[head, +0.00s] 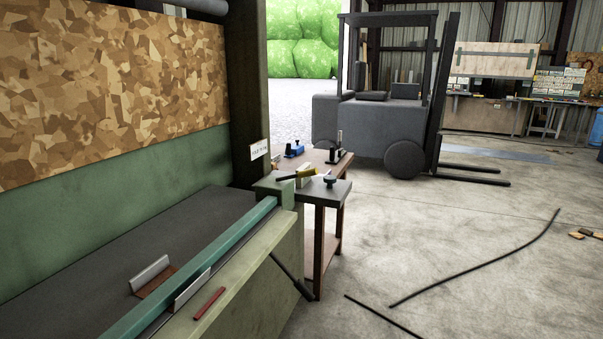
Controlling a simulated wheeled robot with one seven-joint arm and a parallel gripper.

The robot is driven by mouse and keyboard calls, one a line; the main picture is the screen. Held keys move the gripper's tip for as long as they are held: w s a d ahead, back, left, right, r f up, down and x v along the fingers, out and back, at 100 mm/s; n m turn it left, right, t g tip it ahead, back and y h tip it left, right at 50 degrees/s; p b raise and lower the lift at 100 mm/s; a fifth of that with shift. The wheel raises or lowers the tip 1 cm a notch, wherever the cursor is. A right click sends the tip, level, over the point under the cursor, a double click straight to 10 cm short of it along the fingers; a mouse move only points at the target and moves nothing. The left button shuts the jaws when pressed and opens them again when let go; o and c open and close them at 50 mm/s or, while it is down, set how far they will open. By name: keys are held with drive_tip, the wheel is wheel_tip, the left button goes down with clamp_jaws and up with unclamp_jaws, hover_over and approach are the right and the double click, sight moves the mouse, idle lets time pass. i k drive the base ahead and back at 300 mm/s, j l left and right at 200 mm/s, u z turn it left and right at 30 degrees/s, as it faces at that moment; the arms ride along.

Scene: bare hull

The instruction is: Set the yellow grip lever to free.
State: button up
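A small yellow part (307,172), which looks like the yellow grip lever, sits at a small dark grey bench top (334,196) beyond the end of the green machine. It is small in the head view, and I cannot tell which setting it is in. A dark rod-like piece lies just left of it, and a dark green knob (330,181) stands to its right. My gripper is not in view.
The green machine bed with a teal rail (196,267) fills the near left. A brown table (327,157) with a blue tool (294,149) stands behind the lever. A forklift (385,125) is farther back.

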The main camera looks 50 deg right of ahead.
sight(305, 173)
drive_tip(key=i+l+z, duration=0.2)
drive_tip(key=i+l, duration=0.8)
drive_tip(key=i, duration=0.1)
